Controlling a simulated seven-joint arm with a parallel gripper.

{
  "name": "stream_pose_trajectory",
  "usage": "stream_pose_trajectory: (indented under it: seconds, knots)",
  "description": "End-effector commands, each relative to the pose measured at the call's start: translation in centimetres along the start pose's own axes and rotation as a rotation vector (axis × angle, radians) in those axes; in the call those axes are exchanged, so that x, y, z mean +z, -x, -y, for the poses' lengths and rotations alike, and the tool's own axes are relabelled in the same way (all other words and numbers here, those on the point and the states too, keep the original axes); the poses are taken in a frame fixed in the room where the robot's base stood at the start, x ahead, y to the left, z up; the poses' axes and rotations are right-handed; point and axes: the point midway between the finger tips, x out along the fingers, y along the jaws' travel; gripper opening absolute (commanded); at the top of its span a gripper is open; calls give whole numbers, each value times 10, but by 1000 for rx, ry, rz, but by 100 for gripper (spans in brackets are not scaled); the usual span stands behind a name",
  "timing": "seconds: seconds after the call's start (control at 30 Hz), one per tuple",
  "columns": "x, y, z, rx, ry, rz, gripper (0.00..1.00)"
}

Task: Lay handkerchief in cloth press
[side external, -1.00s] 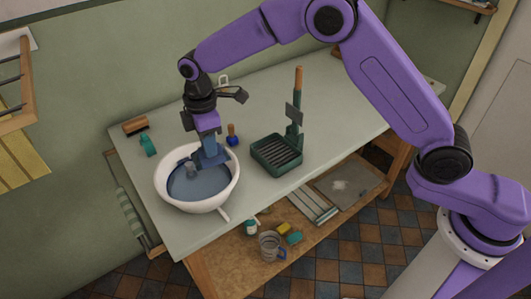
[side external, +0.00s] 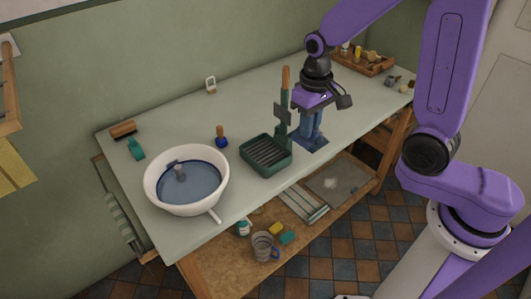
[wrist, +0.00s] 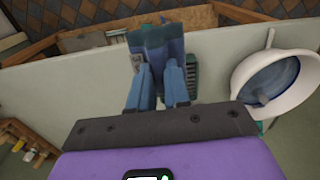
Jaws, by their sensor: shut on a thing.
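A blue cloth, the handkerchief (side external: 311,145), hangs between the fingertips of my gripper (side external: 312,128), just right of the cloth press. In the wrist view the handkerchief (wrist: 158,42) is pinched beyond the two blue fingers of my gripper (wrist: 158,75). I cannot tell whether its lower edge touches the table. The cloth press (side external: 266,155) is a dark green ribbed tray with an upright lever and wooden handle at its back right; the lever is raised and the tray looks empty. In the wrist view part of the press (wrist: 193,78) shows behind the right finger.
A white basin of water (side external: 186,207) stands at the left, also in the wrist view (wrist: 298,103). A blue-based wooden-handled tool (side external: 221,138), a brush (side external: 123,129) and a teal item (side external: 136,149) lie around it. A wooden tray of items (side external: 365,64) sits far right.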

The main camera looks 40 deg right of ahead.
Motion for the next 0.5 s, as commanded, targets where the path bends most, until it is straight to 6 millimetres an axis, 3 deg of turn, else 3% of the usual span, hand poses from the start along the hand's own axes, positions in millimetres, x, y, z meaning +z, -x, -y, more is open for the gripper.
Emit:
stream_pose_trajectory:
  seconds: [0.17,0.5]
  knots:
    - [-7,-6,-1,0,-28,2,0]
    - [-63,-32,9,0,-24,3,0]
